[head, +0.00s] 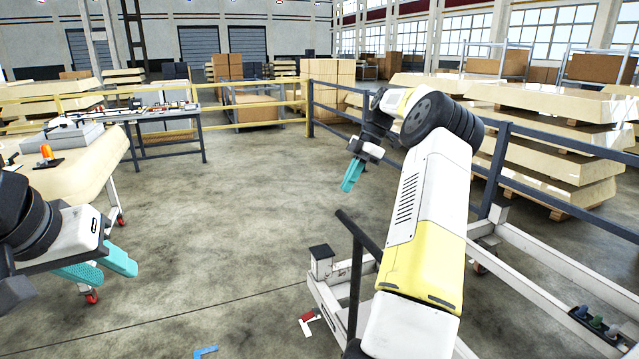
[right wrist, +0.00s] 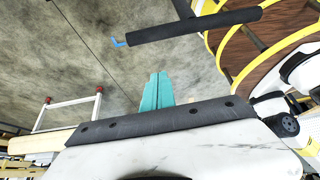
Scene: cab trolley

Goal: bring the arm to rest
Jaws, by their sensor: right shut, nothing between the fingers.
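My right arm reaches forward over the floor in the head view. Its gripper (head: 348,187) hangs past the end of the arm, with its teal fingers pointing down and nothing under them but bare floor. In the right wrist view the two fingers (right wrist: 157,80) lie side by side, shut and empty. My left gripper (head: 122,275) is low at the left edge of the head view, its two teal fingers apart and empty. It is in front of a cream-topped table (head: 85,165).
A white trolley frame with a dark handle bar (head: 357,240) stands below my right arm; the bar also shows in the right wrist view (right wrist: 195,26). A grey railing (head: 490,170) runs along the right. A workbench (head: 165,115) stands at the back left.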

